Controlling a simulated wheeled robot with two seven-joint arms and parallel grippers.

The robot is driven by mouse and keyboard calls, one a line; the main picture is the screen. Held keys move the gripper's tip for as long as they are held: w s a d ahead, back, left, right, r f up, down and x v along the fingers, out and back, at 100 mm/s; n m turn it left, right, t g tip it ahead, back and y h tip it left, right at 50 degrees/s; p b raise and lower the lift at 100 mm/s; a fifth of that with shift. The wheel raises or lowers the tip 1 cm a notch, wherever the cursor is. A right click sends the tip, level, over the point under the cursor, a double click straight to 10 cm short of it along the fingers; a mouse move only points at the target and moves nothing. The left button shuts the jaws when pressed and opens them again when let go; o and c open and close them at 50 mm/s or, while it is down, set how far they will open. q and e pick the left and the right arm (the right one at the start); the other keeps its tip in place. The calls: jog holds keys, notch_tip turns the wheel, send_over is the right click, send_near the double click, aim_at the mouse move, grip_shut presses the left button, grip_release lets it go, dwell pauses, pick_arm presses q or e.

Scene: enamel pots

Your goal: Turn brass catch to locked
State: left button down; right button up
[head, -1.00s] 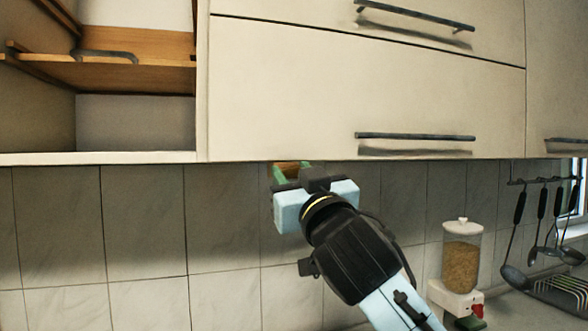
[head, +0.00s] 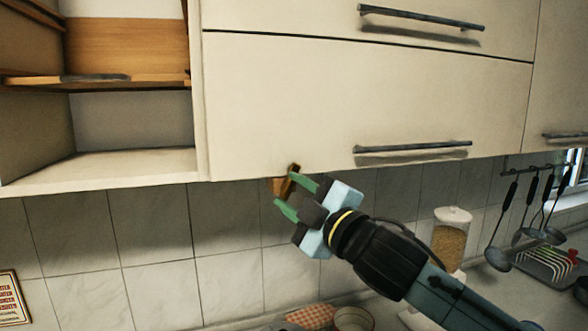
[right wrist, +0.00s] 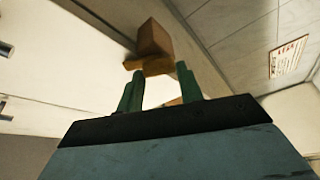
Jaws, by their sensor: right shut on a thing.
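The brass catch (head: 292,171) is a small brown-gold piece at the lower edge of the cream cabinet door. In the right wrist view, the catch (right wrist: 152,42) shows as a brown block with an ochre bar across its near end. My right gripper (head: 287,191) has green fingers and reaches up to the catch from the lower right. In the wrist view its fingertips (right wrist: 159,74) are at the bar, and the gripper is shut on the catch. The fingers partly hide the catch. My left gripper is not in view.
An open shelf compartment (head: 130,165) is at the left. Bar handles (head: 413,147) stick out from the doors. Below are a tiled wall (head: 155,235), a grain dispenser (head: 450,240), hanging utensils (head: 499,257) and a dish rack (head: 548,262). The space left of my gripper is clear.

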jog(key=n, duration=0.1)
jog(key=n+g+p, duration=0.1)
jog(key=shift+d+r+n+p, duration=0.1)
jog(key=shift+r+n+p, duration=0.1)
jog(key=shift+n+p, duration=0.15)
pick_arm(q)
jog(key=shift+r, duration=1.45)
pick_arm(e)
jog(key=shift+f+n+g+h, duration=0.1)
jog(key=shift+n+g+h, duration=0.4)
jog(key=shift+n, duration=1.05)
jog(key=o, duration=1)
